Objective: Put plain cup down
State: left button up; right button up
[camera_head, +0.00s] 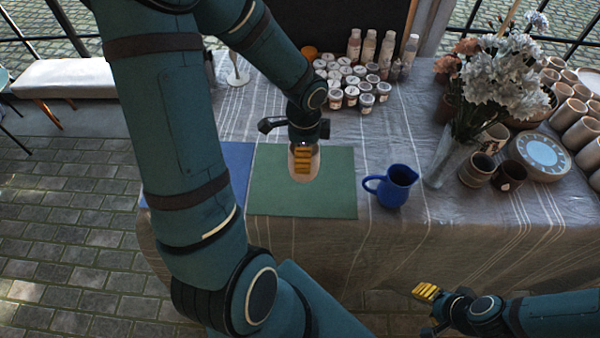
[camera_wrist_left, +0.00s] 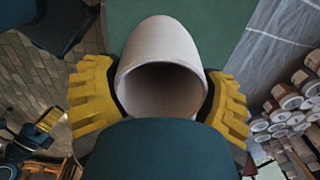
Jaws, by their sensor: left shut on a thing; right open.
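The plain cup (camera_wrist_left: 165,50) is pale and undecorated. In the left wrist view it sits between the yellow pads of my left gripper (camera_wrist_left: 160,100), with its open mouth toward the camera. In the head view my left gripper (camera_head: 304,160) is shut on the plain cup (camera_head: 305,178) over the green mat (camera_head: 335,190). Whether the cup's base touches the mat is not clear. My right gripper (camera_head: 427,293) is open and empty, low in front of the table at the right.
A blue pitcher (camera_head: 392,186) stands just right of the green mat. A blue mat (camera_head: 238,165) lies at its left. Several paint jars (camera_head: 352,95) stand behind. A flower vase (camera_head: 440,160), mugs (camera_head: 477,170) and a decorated plate (camera_head: 543,155) are at the right.

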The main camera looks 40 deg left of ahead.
aim_at(302, 178)
pick_arm(q)
notch_tip(302, 178, down, 3)
jog(key=shift+w+b, duration=0.1)
jog(key=shift+b, duration=0.3)
jog(key=shift+f+b, duration=0.75)
jog(key=shift+f, duration=1.25)
jog(key=shift+f, duration=0.1)
jog(key=o, duration=1.2)
jog(key=shift+f, duration=0.1)
jog(key=shift+c, duration=0.2)
